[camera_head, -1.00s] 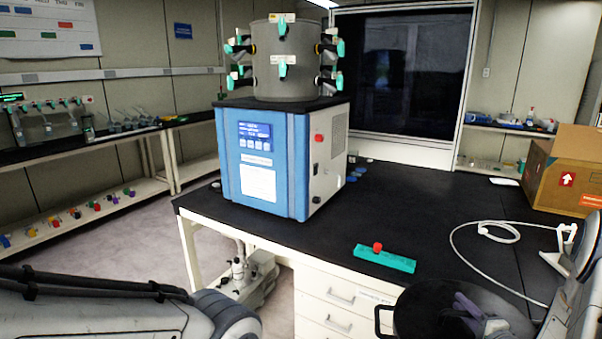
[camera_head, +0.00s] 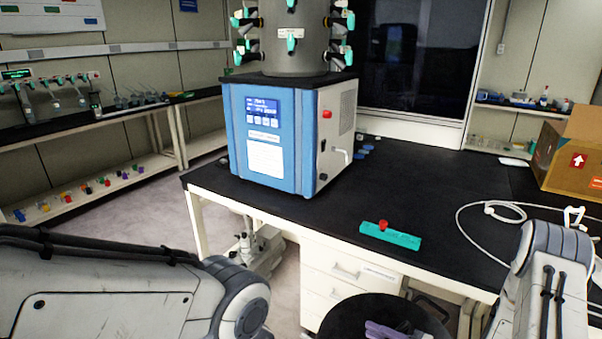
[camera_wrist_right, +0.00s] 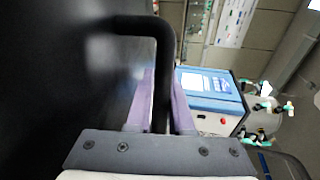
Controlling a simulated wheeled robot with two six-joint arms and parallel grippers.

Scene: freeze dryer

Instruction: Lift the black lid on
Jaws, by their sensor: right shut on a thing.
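The round black lid (camera_head: 362,312) is at the bottom of the head view, in front of the bench edge and partly cut off. My right gripper (camera_head: 396,331), with purple fingers, lies over the lid. In the right wrist view the black lid (camera_wrist_right: 45,90) fills the left side, and my right gripper (camera_wrist_right: 160,108) is shut on its black bar handle. The freeze dryer (camera_head: 270,140) has a blue and white body with a grey chamber (camera_head: 290,55) ringed by green-tipped valves. The chamber's top is out of view. My left gripper is out of view.
A teal block with a red knob (camera_head: 390,235) lies near the front of the black bench (camera_head: 420,190). A white hose (camera_head: 490,213) and a cardboard box (camera_head: 572,160) are to the right. The bench between dryer and box is mostly clear.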

